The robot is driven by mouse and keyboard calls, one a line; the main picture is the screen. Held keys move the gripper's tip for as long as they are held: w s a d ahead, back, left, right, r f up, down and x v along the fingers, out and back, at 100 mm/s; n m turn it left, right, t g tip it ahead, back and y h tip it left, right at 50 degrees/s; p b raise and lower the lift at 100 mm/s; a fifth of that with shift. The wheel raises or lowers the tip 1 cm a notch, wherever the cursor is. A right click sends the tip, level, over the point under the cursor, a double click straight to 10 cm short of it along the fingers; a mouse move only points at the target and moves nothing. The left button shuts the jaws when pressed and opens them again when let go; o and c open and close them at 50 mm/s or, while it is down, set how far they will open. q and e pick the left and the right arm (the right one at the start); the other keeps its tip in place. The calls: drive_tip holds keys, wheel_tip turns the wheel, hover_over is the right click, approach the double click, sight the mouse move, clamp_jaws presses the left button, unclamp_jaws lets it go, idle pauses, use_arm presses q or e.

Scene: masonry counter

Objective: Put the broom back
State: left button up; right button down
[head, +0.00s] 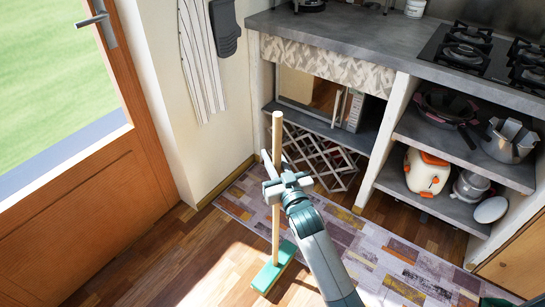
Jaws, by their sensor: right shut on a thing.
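The broom has a pale wooden handle (276,220) and a green head (274,267). It stands nearly upright, with its head at the floor by the edge of the patterned rug. My right gripper (274,184) is shut on the upper part of the handle. The gripper and its wrist hide a short stretch of the handle. My left gripper is not in the head view.
A wooden door (80,215) with glass is at the left. A masonry counter (340,35) with a gas hob (465,48) and shelves of pots is at the right. A folding lattice rack (335,165) stands under the counter. A striped towel (201,60) hangs on the wall.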

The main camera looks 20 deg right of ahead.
drive_tip(key=c, duration=1.6)
unclamp_jaws()
drive_tip(key=shift+r, duration=0.1)
drive_tip(key=s, duration=1.2)
drive_tip(key=shift+d+f, duration=0.25)
drive_tip(key=shift+d, duration=0.15)
drive_tip(key=s+d+f+g, duration=0.2)
drive_tip(key=s+f+g, duration=0.9)
drive_tip(key=s+f, duration=0.85)
drive_tip(key=s+f+g, duration=0.1)
drive_tip(key=s, duration=0.3)
drive_tip(key=s+f+g, duration=0.2)
drive_tip(key=s, duration=0.1)
drive_tip(key=s+f+n+g, duration=0.1)
drive_tip(key=s+f, duration=0.1)
drive_tip(key=s, duration=0.2)
drive_tip(key=shift+s+d+g+h, duration=0.1)
drive_tip(key=shift+s+g+h, duration=0.2)
drive_tip(key=shift+h, duration=0.1)
